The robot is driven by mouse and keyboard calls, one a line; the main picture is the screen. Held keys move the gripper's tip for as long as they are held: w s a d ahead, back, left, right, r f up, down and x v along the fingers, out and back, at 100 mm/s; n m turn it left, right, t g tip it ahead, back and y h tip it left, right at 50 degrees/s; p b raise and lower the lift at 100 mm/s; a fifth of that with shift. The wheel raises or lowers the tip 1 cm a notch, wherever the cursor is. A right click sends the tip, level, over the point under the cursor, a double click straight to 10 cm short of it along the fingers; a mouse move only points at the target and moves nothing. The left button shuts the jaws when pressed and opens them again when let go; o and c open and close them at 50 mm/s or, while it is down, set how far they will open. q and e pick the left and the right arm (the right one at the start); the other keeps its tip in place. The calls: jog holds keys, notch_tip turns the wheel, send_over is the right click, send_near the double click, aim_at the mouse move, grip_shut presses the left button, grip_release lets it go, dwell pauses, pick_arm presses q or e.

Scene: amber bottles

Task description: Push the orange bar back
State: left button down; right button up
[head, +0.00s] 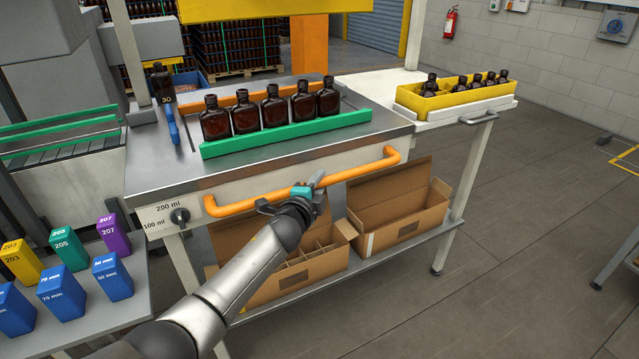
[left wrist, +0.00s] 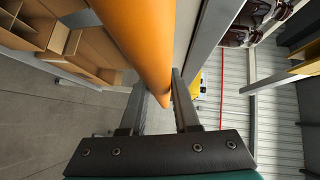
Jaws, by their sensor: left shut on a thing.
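The orange bar (head: 350,172) is a long handle along the front of the steel bench, bent in at both ends. My left gripper (head: 302,187) is at the middle of the bar, its fingers shut on it. In the left wrist view the orange bar (left wrist: 146,40) runs between the two fingers of the left gripper (left wrist: 160,88). Behind the bar on the bench top, several amber bottles (head: 273,112) stand in a row between a green rail (head: 290,134) and an orange rail (head: 250,94). My right gripper does not show.
Open cardboard boxes (head: 402,215) stand on the shelf below the bar. A yellow crate (head: 455,95) with bottles sits on the white side table at the right. Coloured blocks (head: 68,248) stand on a table at the left.

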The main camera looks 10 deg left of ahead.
pick_arm(q)
jog(key=c, duration=0.8)
grip_release()
jog(key=shift+w+a, duration=0.3)
jog(key=shift+c, duration=0.2)
jog(key=shift+o, duration=0.9)
jog(key=shift+s+d, duration=0.1)
jog(key=shift+s, duration=0.1)
jog(key=shift+s+r+p, duration=0.15)
jog(key=shift+s+p, duration=0.3)
jog(key=shift+s, duration=0.1)
jog(key=p+v, duration=0.4)
jog(key=v, duration=1)
